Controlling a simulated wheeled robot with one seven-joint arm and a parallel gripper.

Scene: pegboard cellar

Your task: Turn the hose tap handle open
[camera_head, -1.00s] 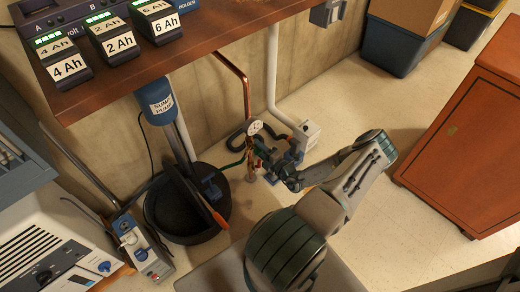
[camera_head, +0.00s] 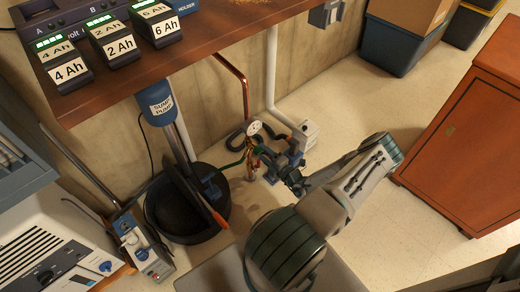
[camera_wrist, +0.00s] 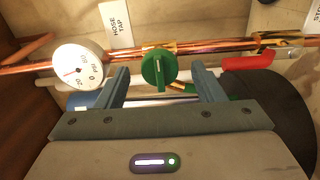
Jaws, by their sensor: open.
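The hose tap handle is a round green knob (camera_wrist: 158,69) with a raised bar across its face, on a copper pipe (camera_wrist: 205,47). A white tag reading "HOSE TAP" (camera_wrist: 117,22) hangs above it. My gripper (camera_wrist: 162,78) is open, with one blue-grey finger on each side of the knob in the wrist view. I cannot tell whether either finger touches it. In the head view my gripper (camera_head: 272,167) is low by the wall among the pipework, and the knob is too small to make out clearly.
A white pressure gauge (camera_wrist: 78,68) sits just left of the knob, and a red lever handle (camera_wrist: 247,62) to its right. A black sump basin (camera_head: 187,218) stands left of my gripper. A wooden shelf (camera_head: 190,45) overhangs. An orange-brown cabinet (camera_head: 470,140) stands right; floor between is clear.

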